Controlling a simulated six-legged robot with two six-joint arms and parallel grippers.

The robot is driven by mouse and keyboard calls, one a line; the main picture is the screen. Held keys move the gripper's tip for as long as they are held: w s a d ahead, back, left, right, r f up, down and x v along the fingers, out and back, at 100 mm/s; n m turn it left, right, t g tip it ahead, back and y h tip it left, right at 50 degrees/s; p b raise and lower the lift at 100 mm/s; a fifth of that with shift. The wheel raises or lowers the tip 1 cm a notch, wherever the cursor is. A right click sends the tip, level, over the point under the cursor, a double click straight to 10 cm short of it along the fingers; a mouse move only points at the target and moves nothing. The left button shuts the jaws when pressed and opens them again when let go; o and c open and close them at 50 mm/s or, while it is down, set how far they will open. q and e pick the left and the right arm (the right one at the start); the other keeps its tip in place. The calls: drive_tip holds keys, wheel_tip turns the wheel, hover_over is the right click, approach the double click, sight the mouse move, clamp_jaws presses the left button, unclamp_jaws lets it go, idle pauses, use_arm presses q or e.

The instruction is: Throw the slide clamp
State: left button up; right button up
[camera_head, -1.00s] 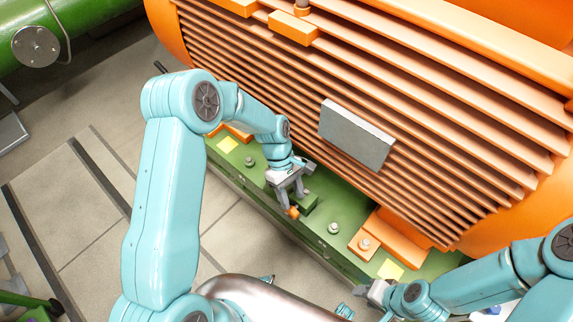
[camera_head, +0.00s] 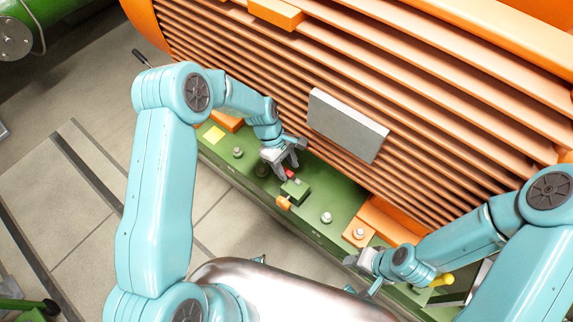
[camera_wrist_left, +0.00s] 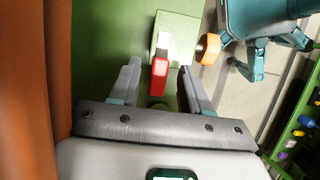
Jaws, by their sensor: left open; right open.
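The slide clamp is a green block (camera_head: 295,190) with an orange knob (camera_head: 283,203) on its front side and a red-tipped piece (camera_head: 289,174) at its left. My left gripper (camera_head: 291,166) is open beside the block, around the red piece. In the left wrist view the red piece (camera_wrist_left: 159,76) lies between the open fingers, with a pale part joining it to the green block (camera_wrist_left: 178,30); the orange knob (camera_wrist_left: 208,48) is at the right. I cannot tell if the fingers touch it. My right gripper (camera_head: 357,261) is open near the green base's front edge, away from the clamp.
The orange finned motor (camera_head: 420,110) rises behind the clamp, with a grey plate (camera_head: 347,125) on it. Bolts stand on the green base (camera_head: 335,190). A yellow-ended handle (camera_head: 442,280) is by my right arm. Tiled floor lies in front.

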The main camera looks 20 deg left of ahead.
use_arm(q)
drive_tip(key=shift+s+d, duration=0.15)
drive_tip(key=shift+s, duration=0.05)
drive_tip(key=shift+w+f, duration=0.15)
drive_tip(key=shift+w, duration=0.05)
drive_tip(key=c, duration=0.7)
clamp_jaws()
